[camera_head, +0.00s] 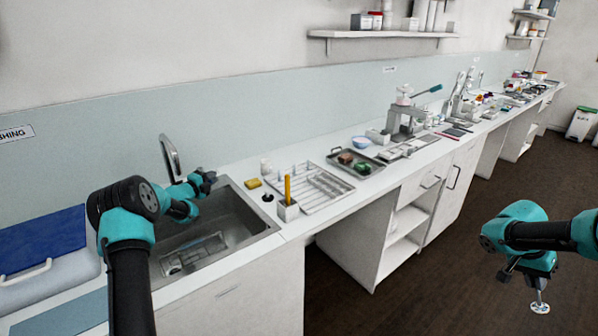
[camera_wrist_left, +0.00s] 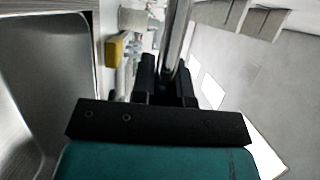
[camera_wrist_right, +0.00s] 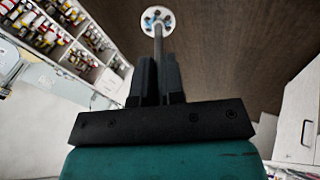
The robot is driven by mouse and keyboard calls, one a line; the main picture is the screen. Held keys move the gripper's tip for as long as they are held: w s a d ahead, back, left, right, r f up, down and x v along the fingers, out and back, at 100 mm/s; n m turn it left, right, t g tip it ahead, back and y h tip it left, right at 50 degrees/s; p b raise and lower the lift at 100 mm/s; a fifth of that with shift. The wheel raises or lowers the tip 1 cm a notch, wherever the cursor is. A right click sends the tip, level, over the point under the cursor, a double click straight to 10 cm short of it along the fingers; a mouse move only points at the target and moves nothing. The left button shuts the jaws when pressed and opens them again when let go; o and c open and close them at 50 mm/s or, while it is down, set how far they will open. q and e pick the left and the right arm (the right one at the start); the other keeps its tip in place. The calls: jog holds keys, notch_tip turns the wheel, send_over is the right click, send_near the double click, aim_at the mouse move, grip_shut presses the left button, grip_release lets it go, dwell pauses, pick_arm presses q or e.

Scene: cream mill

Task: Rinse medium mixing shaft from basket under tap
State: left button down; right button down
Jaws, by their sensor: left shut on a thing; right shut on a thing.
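My right gripper (camera_head: 520,268) is shut on a thin metal mixing shaft (camera_head: 540,292) with a round white disc end. In the right wrist view the shaft (camera_wrist_right: 158,45) sticks out from between the fingers, its disc end away from them, over the brown floor. The sink (camera_head: 250,222) is at the left, and the chrome tap (camera_head: 170,155) rises behind it. My left gripper (camera_head: 208,178) is over the sink beside the tap. In the left wrist view it is shut on a shiny metal tube (camera_wrist_left: 178,35), apparently part of the tap. A wire-like basket (camera_head: 195,252) lies in the sink.
A yellow sponge (camera_head: 253,183), a white holder (camera_head: 287,211) with a yellow item, and a drying rack (camera_head: 318,190) stand right of the sink. A tray (camera_head: 357,163) lies beyond. A blue-lidded box (camera_head: 40,240) is at the left. Open floor lies under my right arm.

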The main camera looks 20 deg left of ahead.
pick_arm(q)
jog(key=c, duration=1.1)
grip_release()
jog(key=s, duration=0.4)
jog(key=s+a, duration=0.1)
jog(key=s, duration=0.3)
jog(key=s+a, duration=0.1)
jog(key=s, duration=0.3)
